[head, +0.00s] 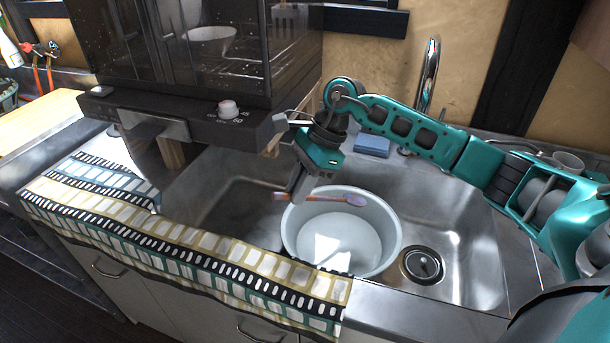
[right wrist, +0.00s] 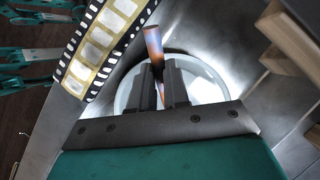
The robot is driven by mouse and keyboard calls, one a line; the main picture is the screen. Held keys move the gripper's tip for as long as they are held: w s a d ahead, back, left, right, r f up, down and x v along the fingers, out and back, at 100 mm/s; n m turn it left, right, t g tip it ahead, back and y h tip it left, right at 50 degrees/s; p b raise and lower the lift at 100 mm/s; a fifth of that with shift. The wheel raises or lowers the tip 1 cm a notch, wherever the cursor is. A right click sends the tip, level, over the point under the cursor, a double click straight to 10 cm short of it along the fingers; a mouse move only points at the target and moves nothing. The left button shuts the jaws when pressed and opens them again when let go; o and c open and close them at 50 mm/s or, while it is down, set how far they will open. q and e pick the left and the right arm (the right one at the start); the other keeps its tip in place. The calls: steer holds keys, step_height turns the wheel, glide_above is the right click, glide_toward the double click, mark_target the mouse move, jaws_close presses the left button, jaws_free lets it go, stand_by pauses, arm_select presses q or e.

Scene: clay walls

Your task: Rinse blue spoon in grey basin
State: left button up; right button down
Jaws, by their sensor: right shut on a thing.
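My right gripper (head: 298,188) is shut on the spoon (head: 355,199), which shows blue-purple and orange tones. The spoon lies roughly level, with its bowl end to the right, over the back part of the grey basin (head: 378,232). The basin is round and stands in the metal sink. In the right wrist view the spoon (right wrist: 153,42) sticks out between the fingers (right wrist: 162,80), with the basin (right wrist: 210,82) behind it. The fingers hide part of the spoon. A bright patch shows in the basin's bottom. My left gripper is not in view.
A patterned cloth (head: 190,245) covers the counter's front left. A dark glass-fronted appliance (head: 185,95) stands close left of my right gripper. The faucet (head: 430,75) rises behind the sink, near a blue sponge (head: 372,145). The sink drain (head: 422,264) is right of the basin.

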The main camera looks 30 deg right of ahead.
steer(key=shift+w+d+f+m+t, duration=0.2)
steer(key=shift+d+m+t, duration=0.1)
steer(key=shift+d+m, duration=0.2)
steer(key=shift+a+f+b, duration=0.1)
steer(key=shift+f+b, duration=0.55)
steer(key=shift+f, duration=0.25)
arm_select(q)
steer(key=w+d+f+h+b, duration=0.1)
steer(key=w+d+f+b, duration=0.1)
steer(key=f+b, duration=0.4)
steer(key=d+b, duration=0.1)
steer(key=b, duration=0.2)
arm_select(e)
step_height(320, 180, down, 12)
steer(key=d, duration=0.1)
steer(key=shift+s+d, duration=0.15)
steer(key=shift+d, duration=0.25)
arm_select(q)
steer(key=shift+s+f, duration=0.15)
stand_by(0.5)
